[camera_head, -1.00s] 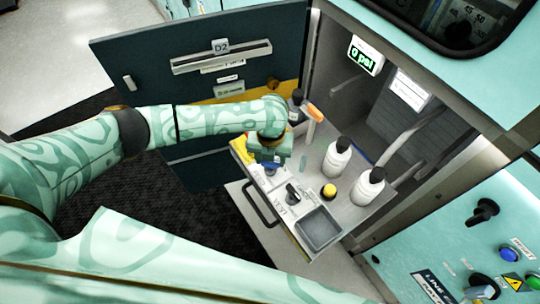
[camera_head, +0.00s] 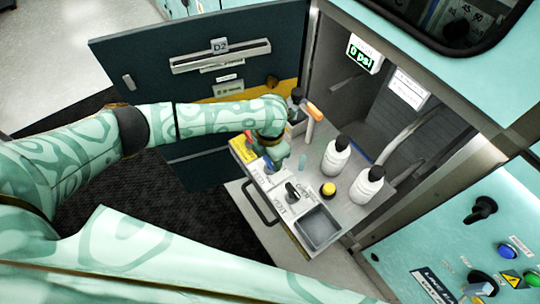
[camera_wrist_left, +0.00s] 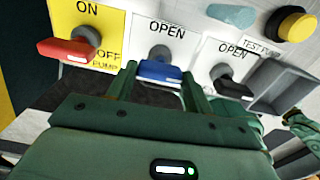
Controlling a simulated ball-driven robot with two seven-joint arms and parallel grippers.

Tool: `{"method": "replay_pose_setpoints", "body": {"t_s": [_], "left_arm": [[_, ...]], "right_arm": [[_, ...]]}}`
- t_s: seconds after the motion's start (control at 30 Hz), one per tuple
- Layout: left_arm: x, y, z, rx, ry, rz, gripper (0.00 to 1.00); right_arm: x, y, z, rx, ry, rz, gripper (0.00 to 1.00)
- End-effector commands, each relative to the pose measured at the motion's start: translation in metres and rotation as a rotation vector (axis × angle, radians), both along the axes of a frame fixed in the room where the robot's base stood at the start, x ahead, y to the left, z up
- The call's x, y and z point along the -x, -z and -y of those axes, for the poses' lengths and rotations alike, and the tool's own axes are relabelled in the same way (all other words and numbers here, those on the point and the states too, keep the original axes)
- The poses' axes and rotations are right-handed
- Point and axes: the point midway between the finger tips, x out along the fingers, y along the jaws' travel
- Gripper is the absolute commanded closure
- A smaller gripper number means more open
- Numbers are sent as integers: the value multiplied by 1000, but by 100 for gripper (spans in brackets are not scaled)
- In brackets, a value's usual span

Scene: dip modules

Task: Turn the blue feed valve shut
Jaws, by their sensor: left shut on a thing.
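The blue feed valve handle (camera_wrist_left: 160,71) sits on a grey stem below an OPEN label in the wrist view. It lies crosswise in the picture, between the two fingers of my left gripper (camera_wrist_left: 158,78). The gripper is shut on it. In the head view my left gripper (camera_head: 271,163) is over the left part of the valve panel, and a little of the blue handle (camera_head: 268,169) shows under it.
A red pump handle (camera_wrist_left: 66,49) is left of the blue valve and a black valve handle (camera_wrist_left: 233,88) right of it. White bottles (camera_head: 336,157) and a yellow button (camera_head: 328,189) stand nearby on the panel. A grey tray (camera_head: 319,247) is at the front. The cabinet door (camera_head: 130,60) is open.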

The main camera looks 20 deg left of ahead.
Motion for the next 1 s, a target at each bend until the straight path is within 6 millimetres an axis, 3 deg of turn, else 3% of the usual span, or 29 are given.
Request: {"method": "replay_pose_setpoints", "body": {"t_s": [0.67,0.7,0.73,1.0], "left_arm": [[1,1,0,-2,57,-2,72],[1,1,0,-2,57,-2,38],[1,1,0,-1,57,-2,30],[0,0,0,-1,55,-1,27]], "right_arm": [[0,1,-1,-2,1,-1,64],[0,1,-1,-2,1,-1,64],[0,1,-1,-2,1,-1,64],[0,1,-1,-2,1,-1,64]]}}
